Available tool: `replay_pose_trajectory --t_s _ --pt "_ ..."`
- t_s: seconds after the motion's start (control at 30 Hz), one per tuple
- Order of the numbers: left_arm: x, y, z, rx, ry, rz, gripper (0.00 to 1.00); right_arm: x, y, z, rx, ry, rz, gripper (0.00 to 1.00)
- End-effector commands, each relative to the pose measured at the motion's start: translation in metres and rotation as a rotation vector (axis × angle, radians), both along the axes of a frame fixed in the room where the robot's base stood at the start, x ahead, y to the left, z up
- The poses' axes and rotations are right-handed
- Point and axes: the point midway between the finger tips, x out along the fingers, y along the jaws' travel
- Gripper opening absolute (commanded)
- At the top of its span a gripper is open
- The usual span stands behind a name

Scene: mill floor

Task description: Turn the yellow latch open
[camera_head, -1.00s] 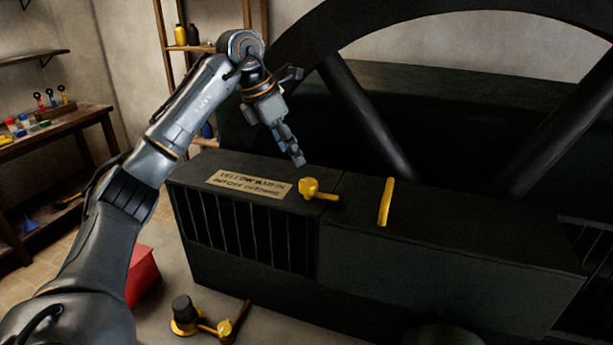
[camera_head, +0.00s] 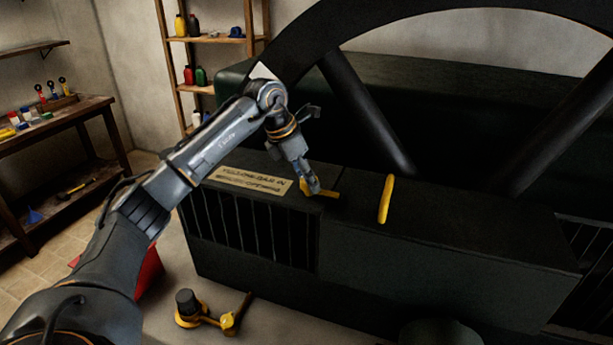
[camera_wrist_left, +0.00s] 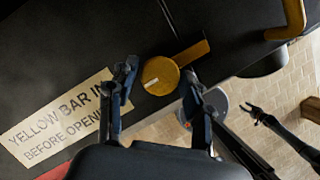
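The yellow latch (camera_head: 330,194) has a round knob and a short flat lever. It sits on top of the dark box, right of the label. In the left wrist view its knob (camera_wrist_left: 160,75) lies between my left fingers, and its lever points to the upper right. My left gripper (camera_head: 314,189) is at the latch from above and hides part of the knob in the head view. In the left wrist view my left gripper (camera_wrist_left: 158,88) is open, its fingers on both sides of the knob; contact cannot be told. My right gripper (camera_wrist_left: 252,110) appears small, with prongs apart.
A label plate (camera_head: 250,181) reading yellow bar in before opening lies left of the latch. A yellow bar handle (camera_head: 386,199) stands to its right. A large dark wheel (camera_head: 365,115) rises behind. A yellow part with a black knob (camera_head: 187,302) lies below the box's front.

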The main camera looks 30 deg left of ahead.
Motion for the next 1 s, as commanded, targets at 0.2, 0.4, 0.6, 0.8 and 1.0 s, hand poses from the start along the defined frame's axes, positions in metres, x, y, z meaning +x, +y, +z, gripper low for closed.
replay_pose_trajectory --t_s 0.2,0.4,0.6,0.8,1.0 --pt "0.0 0.0 0.0 0.0 0.0 0.0 0.09 0.0 -0.001 0.0 -0.001 0.001 0.0 0.4" --pt "0.0 0.0 0.0 0.0 0.0 0.014 0.09 0.001 -0.001 -0.001 -0.002 -0.001 0.0 0.4" --pt "0.0 -0.001 0.0 0.001 -0.002 0.088 0.09 0.003 -0.001 -0.003 -0.001 -0.004 0.0 0.4" --pt "0.0 -0.001 0.0 0.002 -0.002 0.234 0.09 0.003 -0.001 -0.006 -0.001 -0.005 -0.001 0.4" --pt "-0.001 -0.003 0.0 0.002 -0.004 0.419 0.09 0.004 -0.001 -0.011 -0.001 -0.005 -0.001 0.4"
